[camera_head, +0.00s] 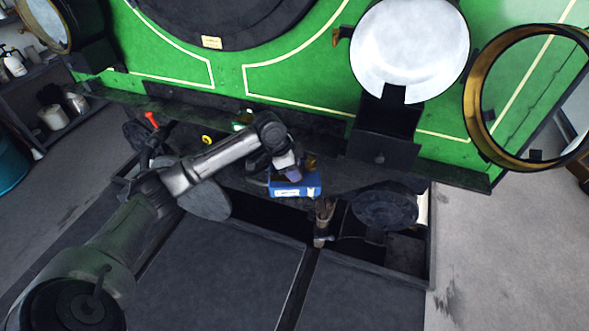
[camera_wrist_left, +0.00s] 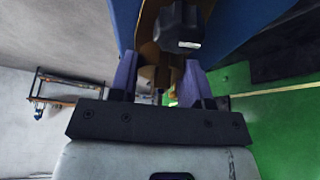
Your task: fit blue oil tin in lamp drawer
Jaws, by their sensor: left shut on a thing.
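The blue oil tin (camera_head: 297,188) has a white label and a brass-coloured top. My left gripper (camera_head: 287,171) is shut on its top and holds it over the dark ledge. In the left wrist view, the purple fingertips (camera_wrist_left: 157,80) sit either side of the brass part, with a black cap (camera_wrist_left: 178,28) and the tin's blue body (camera_wrist_left: 235,30) beyond. The lamp drawer (camera_head: 381,153) is a dark box with a round knob, pulled open below the white-faced lamp (camera_head: 408,50). It stands to the right of the tin and apart from it. My right gripper is not in view.
A brass ring-rimmed lamp (camera_head: 478,100) stands at the right. A hammer-like tool (camera_head: 322,222) and a dark round lid (camera_head: 384,206) lie below the ledge. A red-handled lever (camera_head: 152,120) stands at the left. The green panel (camera_head: 300,85) rises behind.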

